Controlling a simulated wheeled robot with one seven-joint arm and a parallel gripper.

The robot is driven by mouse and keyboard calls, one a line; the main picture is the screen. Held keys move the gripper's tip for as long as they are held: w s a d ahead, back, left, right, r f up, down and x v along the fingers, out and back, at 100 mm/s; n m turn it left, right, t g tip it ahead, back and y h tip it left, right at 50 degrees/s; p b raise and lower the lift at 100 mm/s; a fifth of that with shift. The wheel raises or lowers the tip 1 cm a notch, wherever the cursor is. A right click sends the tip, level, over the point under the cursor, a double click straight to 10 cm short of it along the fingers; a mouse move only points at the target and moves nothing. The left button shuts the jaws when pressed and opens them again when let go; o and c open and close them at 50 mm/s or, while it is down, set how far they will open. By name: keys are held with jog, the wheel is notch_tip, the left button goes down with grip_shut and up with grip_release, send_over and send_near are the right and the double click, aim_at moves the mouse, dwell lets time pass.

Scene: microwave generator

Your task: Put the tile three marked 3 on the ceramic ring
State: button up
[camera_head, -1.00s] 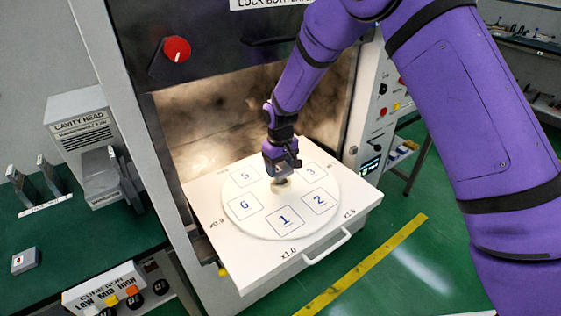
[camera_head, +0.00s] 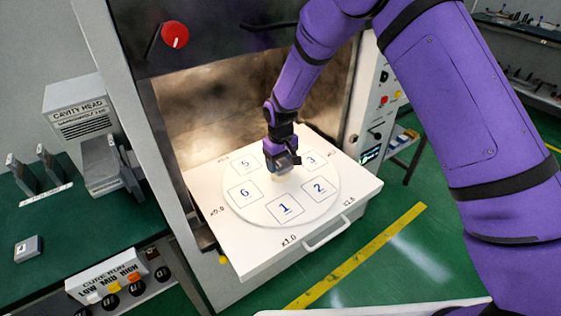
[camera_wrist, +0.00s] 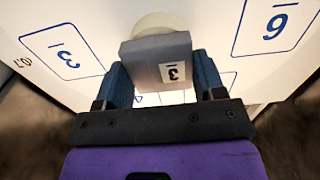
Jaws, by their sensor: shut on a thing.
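My gripper (camera_head: 283,161) is shut on a grey tile marked 3, above the middle of the round white plate (camera_head: 268,217). In the wrist view the tile three (camera_wrist: 158,60) sits between the two blue fingers, its white label with the 3 facing the camera. The pale ceramic ring (camera_wrist: 160,23) shows just beyond the tile's edge, partly hidden by it. In the head view the ring (camera_head: 284,179) shows just under the gripper at the plate's centre. I cannot tell whether the tile touches the ring.
The plate has numbered squares and lies on a white pulled-out tray (camera_head: 245,262) with a front handle (camera_head: 326,234). The open lit cavity (camera_head: 210,115) is behind. A tile marked 4 (camera_head: 28,248) lies on the green bench at left, near a grey cavity head box (camera_head: 80,108).

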jog(key=shift+f, duration=0.25)
dwell(0.5)
jog(key=o, duration=1.2)
jog(key=shift+r, duration=0.1)
jog(key=shift+r, duration=3.45)
